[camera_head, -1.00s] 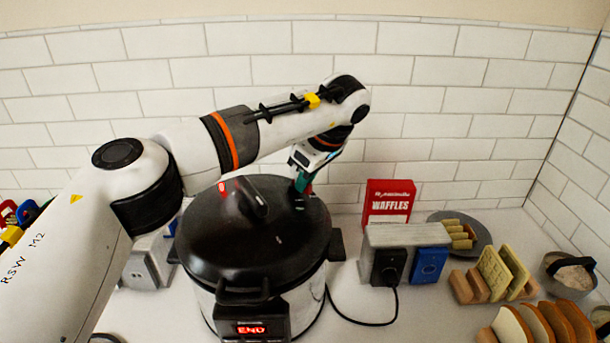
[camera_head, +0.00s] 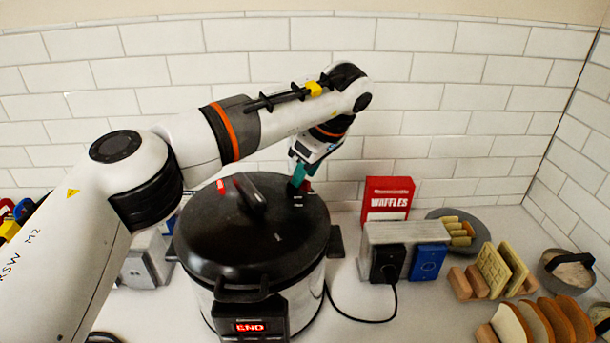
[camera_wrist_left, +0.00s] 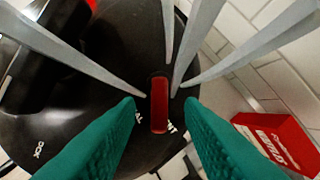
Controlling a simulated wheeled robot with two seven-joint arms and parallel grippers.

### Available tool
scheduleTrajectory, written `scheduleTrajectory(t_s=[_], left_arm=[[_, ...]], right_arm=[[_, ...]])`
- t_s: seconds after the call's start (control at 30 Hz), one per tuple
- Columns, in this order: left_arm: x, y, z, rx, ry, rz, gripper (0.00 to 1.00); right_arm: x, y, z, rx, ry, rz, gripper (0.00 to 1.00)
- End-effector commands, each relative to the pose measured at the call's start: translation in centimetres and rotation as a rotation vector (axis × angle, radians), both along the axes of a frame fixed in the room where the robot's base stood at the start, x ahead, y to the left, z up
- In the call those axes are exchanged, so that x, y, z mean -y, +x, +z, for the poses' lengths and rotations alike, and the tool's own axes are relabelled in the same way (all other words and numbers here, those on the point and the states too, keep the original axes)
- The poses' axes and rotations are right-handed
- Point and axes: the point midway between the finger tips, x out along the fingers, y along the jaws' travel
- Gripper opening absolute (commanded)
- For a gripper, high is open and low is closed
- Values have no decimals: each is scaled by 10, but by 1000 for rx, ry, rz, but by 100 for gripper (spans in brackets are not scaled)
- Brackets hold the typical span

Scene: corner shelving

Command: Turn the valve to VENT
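The pressure cooker (camera_head: 250,235) has a black lid and a steel body. Its display reads END. In the left wrist view the valve is a red lever (camera_wrist_left: 159,105) on the black lid (camera_wrist_left: 110,60). White lettering, partly hidden, lies on both sides of the lever's lower end, ending in "AL" on the left and "NT" on the right. My left gripper (camera_wrist_left: 160,135) is open, its green fingers on either side of the lever with gaps visible. In the head view my left gripper (camera_head: 301,178) reaches down to the lid's back right, largely hiding the valve. My right gripper is not in view.
A red waffles box (camera_head: 388,199) stands right of the cooker, also in the wrist view (camera_wrist_left: 273,141). A socket block (camera_head: 405,236) with a black cord sits before it. Waffle and bread racks (camera_head: 500,270) stand further right. A tiled wall is close behind.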

Motion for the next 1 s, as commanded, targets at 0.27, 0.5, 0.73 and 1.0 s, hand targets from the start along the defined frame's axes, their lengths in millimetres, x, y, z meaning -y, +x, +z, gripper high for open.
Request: scheduleTrajectory(t_s=[0.27, 0.5, 0.73, 1.0], left_arm=[[19, -14, 53, 6, -1, 0, 35], [30, -24, 90, 2, 0, -1, 35], [33, -27, 100, 0, 0, -1, 35], [33, -26, 101, 0, 0, -1, 35]], right_arm=[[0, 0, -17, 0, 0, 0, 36], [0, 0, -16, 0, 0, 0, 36], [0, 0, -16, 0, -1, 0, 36], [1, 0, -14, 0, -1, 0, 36]])
